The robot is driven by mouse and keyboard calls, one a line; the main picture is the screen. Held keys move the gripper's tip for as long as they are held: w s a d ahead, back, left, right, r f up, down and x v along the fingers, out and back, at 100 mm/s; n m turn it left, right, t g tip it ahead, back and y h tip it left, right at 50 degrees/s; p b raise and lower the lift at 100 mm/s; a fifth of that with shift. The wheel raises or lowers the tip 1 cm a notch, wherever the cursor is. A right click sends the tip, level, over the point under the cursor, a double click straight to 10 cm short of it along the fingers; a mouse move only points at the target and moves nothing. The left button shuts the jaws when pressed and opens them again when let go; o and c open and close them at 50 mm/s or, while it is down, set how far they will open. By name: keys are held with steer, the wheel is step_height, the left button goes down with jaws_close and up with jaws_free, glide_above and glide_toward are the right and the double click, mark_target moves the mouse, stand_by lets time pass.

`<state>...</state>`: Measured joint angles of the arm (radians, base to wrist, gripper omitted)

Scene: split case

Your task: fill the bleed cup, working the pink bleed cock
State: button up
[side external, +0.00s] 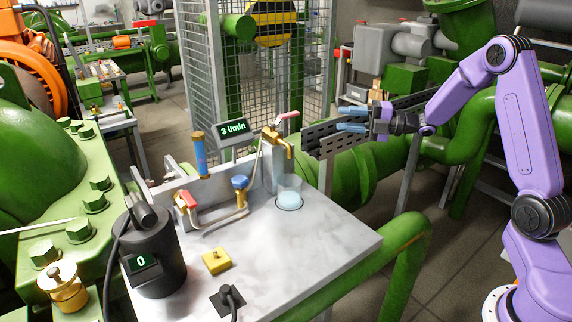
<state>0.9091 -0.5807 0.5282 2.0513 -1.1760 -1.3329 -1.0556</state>
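The pink bleed cock handle (288,116) sits on top of a brass tap (279,137) at the back of the grey bench. Below its spout stands the clear bleed cup (290,185), upright, with pale blue in its lower part; the exact level is hard to read. My gripper (347,119) is to the right of the pink handle, clear of it, with its blue fingers pointing left. The fingers are apart with nothing seen between them.
A display (233,127) reads "3 l/min". On the bench top (310,240) are a red-handled valve (186,200), a blue-knobbed valve (240,184), a black cylinder reading "0" (155,250) and a yellow block (216,261). A dark perforated rail (325,137) lies behind my gripper.

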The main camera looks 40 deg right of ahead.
mark_target(282, 115)
steer(key=x, duration=1.7)
steer(key=shift+w+a+f, duration=0.1)
steer(key=shift+w+a, duration=0.05)
jaws_close()
